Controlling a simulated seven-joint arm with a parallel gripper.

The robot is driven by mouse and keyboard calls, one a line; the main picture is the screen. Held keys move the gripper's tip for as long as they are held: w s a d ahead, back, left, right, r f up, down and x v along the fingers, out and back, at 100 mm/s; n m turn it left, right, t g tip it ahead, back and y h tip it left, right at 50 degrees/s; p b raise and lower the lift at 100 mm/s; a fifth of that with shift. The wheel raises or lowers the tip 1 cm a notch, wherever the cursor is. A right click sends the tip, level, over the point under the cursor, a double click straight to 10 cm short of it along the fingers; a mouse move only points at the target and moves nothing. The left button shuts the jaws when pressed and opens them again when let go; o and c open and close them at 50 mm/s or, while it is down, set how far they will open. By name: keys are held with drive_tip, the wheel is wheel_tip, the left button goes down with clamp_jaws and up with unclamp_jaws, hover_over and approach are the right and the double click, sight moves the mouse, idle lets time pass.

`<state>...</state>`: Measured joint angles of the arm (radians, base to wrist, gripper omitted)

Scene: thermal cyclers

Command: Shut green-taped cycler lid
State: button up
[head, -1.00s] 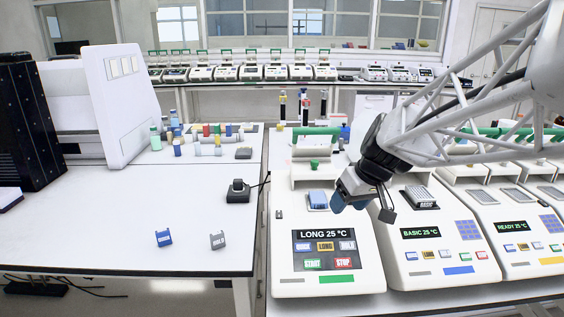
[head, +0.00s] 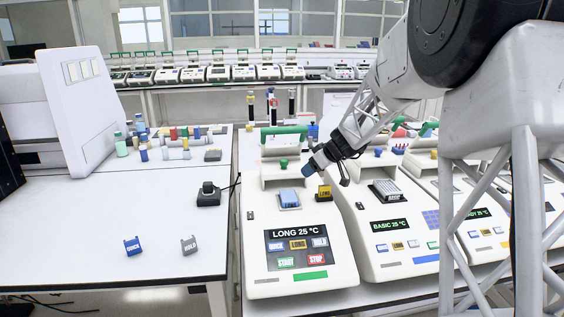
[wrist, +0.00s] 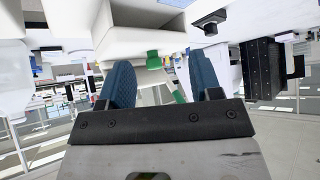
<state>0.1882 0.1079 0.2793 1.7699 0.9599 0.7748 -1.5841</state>
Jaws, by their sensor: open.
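The green-taped cycler (head: 309,275) stands at the front, its screen reading "LONG 25 °C". Its lid (head: 270,181) stands open behind the blue block (head: 289,199), with a green knob (head: 283,163) at its top. My gripper (head: 309,171) is right of the knob, at about lid height. In the wrist view, the two blue fingers of my gripper (wrist: 163,82) are apart and empty. The green knob (wrist: 153,60) shows beyond and between them; contact is not visible. A yellow clip (head: 324,193) marked LONG sits right of the block.
A blue-taped cycler (head: 425,259) reading "BASIC 25 °C" stands close on the right. Blue (head: 133,246) and grey (head: 189,245) clips lie on the left bench. A green bar (head: 285,131) is behind the lid. The left bench's front is mostly clear.

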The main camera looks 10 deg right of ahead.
sight(284, 160)
drive_tip(key=w, duration=0.1)
drive_tip(key=w+d+f, duration=0.1)
drive_tip(key=w, duration=0.1)
drive_tip(key=shift+d+f, duration=0.1)
drive_tip(key=shift+f, duration=0.05)
idle(0.3)
drive_tip(key=w+a, duration=0.8)
drive_tip(key=shift+a, duration=0.15)
drive_tip(key=shift+w+a, duration=0.2)
drive_tip(key=shift+w, duration=0.1)
drive_tip(key=shift+w+a+f, duration=0.2)
drive_tip(key=shift+f, duration=0.2)
clamp_jaws()
